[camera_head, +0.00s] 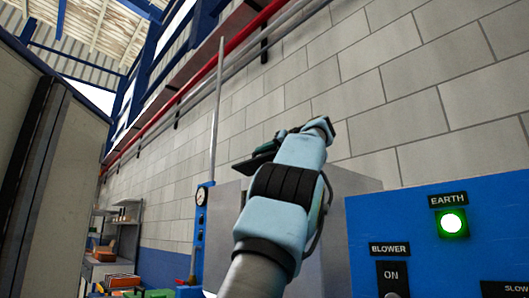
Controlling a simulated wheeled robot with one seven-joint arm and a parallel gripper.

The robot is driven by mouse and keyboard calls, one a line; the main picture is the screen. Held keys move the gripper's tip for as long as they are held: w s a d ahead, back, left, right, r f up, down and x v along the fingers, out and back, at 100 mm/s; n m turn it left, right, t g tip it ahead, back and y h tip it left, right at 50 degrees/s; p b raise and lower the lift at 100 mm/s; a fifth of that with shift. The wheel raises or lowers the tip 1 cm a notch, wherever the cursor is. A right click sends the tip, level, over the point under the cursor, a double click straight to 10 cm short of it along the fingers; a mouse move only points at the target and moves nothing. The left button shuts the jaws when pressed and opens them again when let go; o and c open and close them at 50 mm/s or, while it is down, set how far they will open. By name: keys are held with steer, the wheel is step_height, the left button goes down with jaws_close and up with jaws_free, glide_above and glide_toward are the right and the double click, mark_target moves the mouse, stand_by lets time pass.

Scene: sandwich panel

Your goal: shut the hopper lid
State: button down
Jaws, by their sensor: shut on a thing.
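My gripper (258,157) shows small and dark at the end of my light-blue arm, left of the wrist, in front of the block wall. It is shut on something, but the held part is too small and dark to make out. A grey metal box (357,205) stands behind my arm, which covers its middle. It may be the hopper, but I cannot tell. I cannot clearly pick out the hopper lid or its angle.
A blue panel (380,245) with a lit green EARTH lamp (452,223) and a BLOWER switch (393,280) stands close at right. A gauge (201,196) and a tall thin grey upright (217,110) are left of my arm. Shelving (125,225) stands farther back. A tall pale panel (65,190) fills the left.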

steer(key=c, duration=0.9)
jaws_free()
steer(key=shift+o, duration=0.2)
steer(key=b+v, duration=0.2)
steer(key=v, duration=0.9)
